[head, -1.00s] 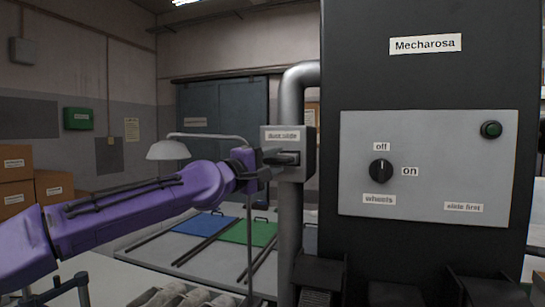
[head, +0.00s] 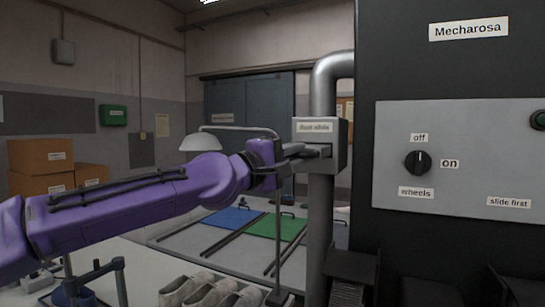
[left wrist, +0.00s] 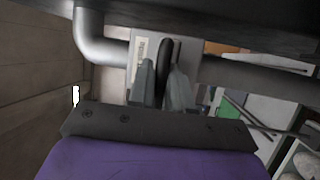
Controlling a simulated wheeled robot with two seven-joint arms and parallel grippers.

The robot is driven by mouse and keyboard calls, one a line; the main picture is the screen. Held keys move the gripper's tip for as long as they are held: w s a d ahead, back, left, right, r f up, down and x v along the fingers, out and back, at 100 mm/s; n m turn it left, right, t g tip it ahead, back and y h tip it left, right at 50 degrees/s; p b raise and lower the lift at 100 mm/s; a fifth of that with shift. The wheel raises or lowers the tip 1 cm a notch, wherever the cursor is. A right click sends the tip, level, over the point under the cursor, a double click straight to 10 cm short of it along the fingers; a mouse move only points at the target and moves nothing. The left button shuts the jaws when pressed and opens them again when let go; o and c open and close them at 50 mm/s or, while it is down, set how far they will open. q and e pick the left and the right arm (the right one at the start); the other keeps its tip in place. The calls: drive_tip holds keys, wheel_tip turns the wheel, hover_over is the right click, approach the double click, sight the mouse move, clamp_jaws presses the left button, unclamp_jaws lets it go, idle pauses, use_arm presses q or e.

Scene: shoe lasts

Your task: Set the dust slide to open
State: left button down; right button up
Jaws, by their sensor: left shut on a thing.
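The dust slide (head: 333,158) is a grey box labelled "dust slide" on the vertical grey pipe, left of the black machine. My left gripper (head: 305,152) reaches its front from the left. In the left wrist view the two grey fingers (left wrist: 161,82) are shut on the slide's dark handle (left wrist: 165,58), with the box (left wrist: 139,50) just behind. The fingers hide part of the handle in the head view, and I cannot tell the slide's exact position. My right gripper is not in view.
The black machine (head: 450,75) labelled "Mecharosa" fills the right. Its grey panel (head: 450,130) has a wheels knob (head: 418,162) pointing to "off" and a green button (head: 540,120). A lamp (head: 200,142) and a bench with blue (head: 232,217) and green mats stand behind my arm.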

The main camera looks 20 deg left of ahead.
use_arm(q)
drive_tip(key=shift+f, duration=0.1)
drive_tip(key=shift+s, duration=0.1)
drive_tip(key=c, duration=1.1)
unclamp_jaws()
drive_tip(key=shift+s, duration=0.1)
drive_tip(key=p+v, duration=0.4)
drive_tip(key=v, duration=0.6)
drive_tip(key=shift+s+a, duration=0.2)
drive_tip(key=shift+s, duration=0.05)
